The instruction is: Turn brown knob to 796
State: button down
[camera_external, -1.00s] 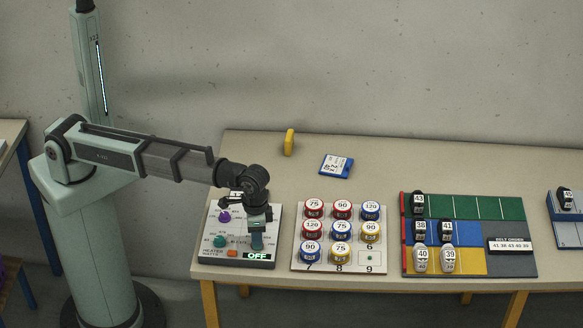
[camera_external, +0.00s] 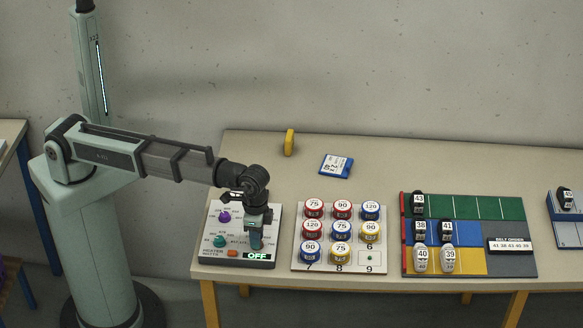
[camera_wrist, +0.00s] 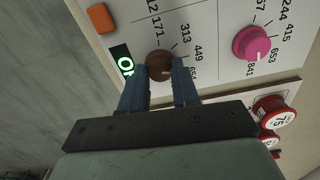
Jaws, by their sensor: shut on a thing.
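The brown knob (camera_wrist: 158,64) shows in the wrist view between my two blue-grey fingertips. My gripper (camera_wrist: 159,86) is shut on the knob, one finger on each side. Printed numbers around it include 171, 313, 449 and one partly hidden that looks like 654. A short light mark on the knob seems to face the lower right, but its exact reading is unclear. In the external view my gripper (camera_external: 256,242) points down onto the front right of the control panel (camera_external: 212,258) and hides the brown knob. The panel's display (camera_external: 257,256) reads OFF.
A board of labelled round tins (camera_external: 298,262) stands close on the right. A shoe rack (camera_external: 470,263) is farther right.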

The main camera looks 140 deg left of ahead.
jog(key=m, duration=0.6)
jog(key=shift+m, duration=0.3)
jog(key=m, duration=0.6)
dwell(0.4)
jog(key=c, duration=0.8)
grip_release()
notch_tip(320, 180, up, 14)
jog(key=shift+f, duration=0.1)
